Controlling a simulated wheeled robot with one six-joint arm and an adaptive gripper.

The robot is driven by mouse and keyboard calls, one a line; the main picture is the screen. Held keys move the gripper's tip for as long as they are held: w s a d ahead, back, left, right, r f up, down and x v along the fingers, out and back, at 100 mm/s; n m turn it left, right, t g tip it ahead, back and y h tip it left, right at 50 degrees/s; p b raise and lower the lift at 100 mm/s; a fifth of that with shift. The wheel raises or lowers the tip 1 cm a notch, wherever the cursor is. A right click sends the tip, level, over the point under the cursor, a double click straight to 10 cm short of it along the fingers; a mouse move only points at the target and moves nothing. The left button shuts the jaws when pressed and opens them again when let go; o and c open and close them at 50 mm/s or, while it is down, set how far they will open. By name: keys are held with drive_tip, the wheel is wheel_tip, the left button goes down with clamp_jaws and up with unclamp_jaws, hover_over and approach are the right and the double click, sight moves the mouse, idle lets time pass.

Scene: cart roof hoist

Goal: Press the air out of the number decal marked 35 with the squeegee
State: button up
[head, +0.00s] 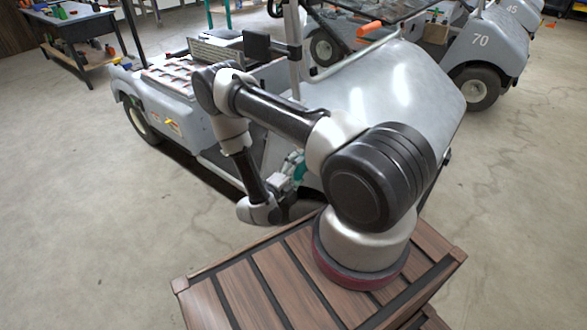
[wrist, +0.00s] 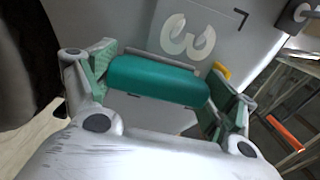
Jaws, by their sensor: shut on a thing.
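My gripper (wrist: 157,85) is shut on the squeegee (wrist: 155,80), a teal bar held crosswise between its green-padded fingers. A thin grey edge of the squeegee faces the cart's grey panel. The number decal (wrist: 188,38) shows just beyond it in the wrist view, with a pale 3 visible and a black corner mark to its right. The rest of its number is not visible. I cannot tell whether the squeegee touches the panel. In the head view my gripper (head: 291,172) is low beside the cart's front, and the decal is hidden there.
A small yellow piece (wrist: 222,70) shows beside the decal. Another cart marked 70 (head: 490,55) is behind right. A workbench (head: 75,25) stands far left. The left floor is clear.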

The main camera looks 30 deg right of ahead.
drive_tip(key=shift+s+d, duration=0.3)
drive_tip(key=shift+s, duration=0.45)
drive_tip(key=w+a, duration=0.2)
drive_tip(key=w, duration=0.6)
drive_tip(key=shift+a, duration=0.3)
idle(1.6)
drive_tip(key=v, duration=0.7)
drive_tip(key=shift+w, duration=0.2)
idle(0.5)
drive_tip(key=w+a+r+n+t+y, duration=0.1)
drive_tip(key=w+a+r+t, duration=0.1)
drive_tip(key=r, duration=0.9)
drive_tip(key=w+a+r+n+t+y, duration=0.1)
drive_tip(key=w+a+r+n+t, duration=0.1)
drive_tip(key=r, duration=0.9)
drive_tip(key=shift+w+a, duration=0.55)
drive_tip(key=shift+a, duration=0.1)
